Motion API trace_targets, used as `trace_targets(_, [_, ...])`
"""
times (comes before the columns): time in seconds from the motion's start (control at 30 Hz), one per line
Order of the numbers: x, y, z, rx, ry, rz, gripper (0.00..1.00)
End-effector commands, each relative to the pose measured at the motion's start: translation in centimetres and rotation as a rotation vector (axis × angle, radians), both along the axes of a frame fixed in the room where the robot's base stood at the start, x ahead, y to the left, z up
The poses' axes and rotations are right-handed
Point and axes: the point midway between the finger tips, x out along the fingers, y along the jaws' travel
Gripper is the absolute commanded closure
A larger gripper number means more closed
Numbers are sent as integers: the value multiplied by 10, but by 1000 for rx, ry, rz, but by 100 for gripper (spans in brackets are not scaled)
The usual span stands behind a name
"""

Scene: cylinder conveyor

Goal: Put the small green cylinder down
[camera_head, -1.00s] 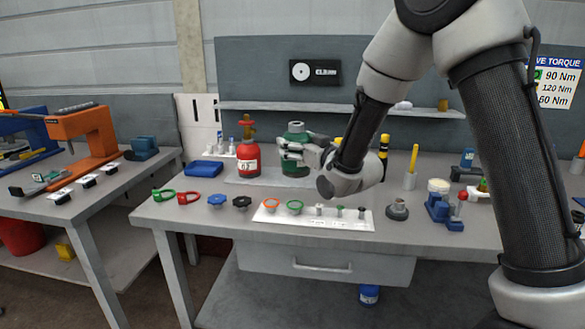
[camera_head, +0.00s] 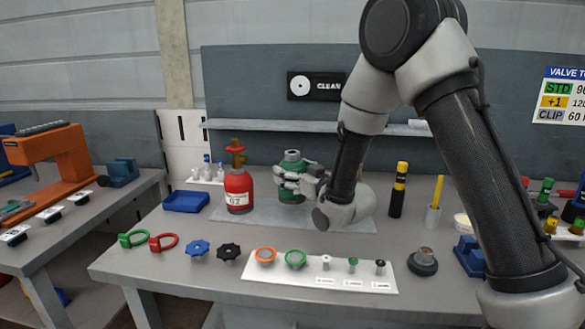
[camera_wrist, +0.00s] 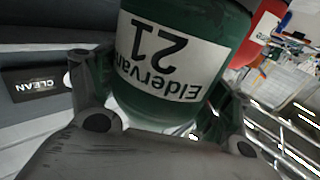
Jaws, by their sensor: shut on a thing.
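The small green cylinder (camera_head: 291,170) stands upright at the back of the bench, over the grey mat (camera_head: 340,221) beside the red cylinder. My gripper (camera_head: 292,182) reaches it from the right and is shut around its body. In the wrist view the green cylinder (camera_wrist: 170,85) fills the space between my fingers, its white label reading 21 upside down. Whether its base touches the mat or hangs just above it, I cannot tell.
A red cylinder (camera_head: 239,190) marked 07 stands close to the left of the green one. A blue tray (camera_head: 186,201) lies further left. Rings, knobs and a white strip (camera_head: 315,280) line the front edge.

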Motion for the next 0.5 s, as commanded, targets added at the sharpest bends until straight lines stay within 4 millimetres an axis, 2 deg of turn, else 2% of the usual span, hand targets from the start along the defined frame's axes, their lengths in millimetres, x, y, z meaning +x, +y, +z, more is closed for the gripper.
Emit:
trace_targets(0.13, [1,0,-8,3,-6,0,93])
trace_targets(0.33, [1,0,-36,1,-4,0,93])
trace_targets(0.5, [1,0,-45,3,-6,0,93])
